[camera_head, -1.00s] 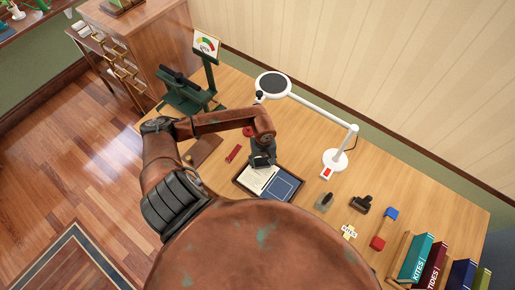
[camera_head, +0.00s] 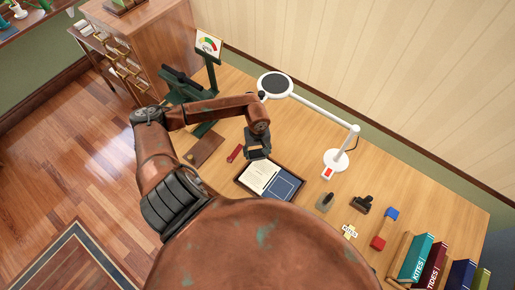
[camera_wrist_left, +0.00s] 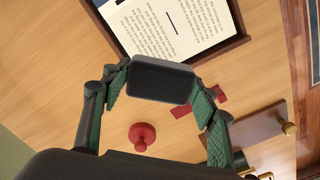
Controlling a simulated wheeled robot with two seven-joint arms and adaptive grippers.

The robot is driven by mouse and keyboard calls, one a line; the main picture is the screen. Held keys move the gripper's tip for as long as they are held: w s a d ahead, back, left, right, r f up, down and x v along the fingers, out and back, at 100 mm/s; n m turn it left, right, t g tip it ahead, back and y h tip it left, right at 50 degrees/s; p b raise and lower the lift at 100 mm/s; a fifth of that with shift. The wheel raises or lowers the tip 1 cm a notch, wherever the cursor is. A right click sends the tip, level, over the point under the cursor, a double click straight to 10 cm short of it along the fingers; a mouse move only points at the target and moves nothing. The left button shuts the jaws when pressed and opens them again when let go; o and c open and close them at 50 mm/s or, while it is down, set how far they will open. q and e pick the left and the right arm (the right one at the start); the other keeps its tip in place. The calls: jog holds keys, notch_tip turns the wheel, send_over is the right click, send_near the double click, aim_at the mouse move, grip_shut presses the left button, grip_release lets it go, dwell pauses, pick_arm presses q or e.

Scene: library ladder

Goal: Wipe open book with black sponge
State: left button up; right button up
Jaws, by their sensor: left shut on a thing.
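The open book (camera_head: 262,177) lies in a dark-rimmed tray on the desk, with a printed cream page on the left and a blue panel on the right. Its printed page also shows at the top of the left wrist view (camera_wrist_left: 165,25). My left gripper (camera_head: 258,150) is shut on the black sponge (camera_wrist_left: 161,80), which sits between its green-padded fingers. In the wrist view the sponge overlaps the tray's edge beside the page; its height above the desk is unclear. In the head view the sponge cannot be told apart from the dark gripper. My right gripper is out of view.
A red knobbed object (camera_wrist_left: 142,136), a red bar (camera_head: 235,153) and a brown board (camera_head: 206,148) lie near the gripper. A white lamp (camera_head: 336,159) stands behind the book. Stamps (camera_head: 361,204) and upright books (camera_head: 415,258) are to the right.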

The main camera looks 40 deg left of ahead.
pick_arm(q)
jog(key=shift+w+d+r+p, duration=0.1)
jog(key=shift+d+r+p, duration=0.05)
jog(key=shift+r, duration=0.35)
jog(key=shift+d+r+p, duration=0.1)
jog(key=shift+r+p, duration=0.05)
jog(key=shift+r, duration=0.3)
jog(key=shift+a+r, duration=0.1)
jog(key=shift+r, duration=0.6)
jog(key=shift+r+p, duration=0.3)
jog(key=shift+p, duration=0.05)
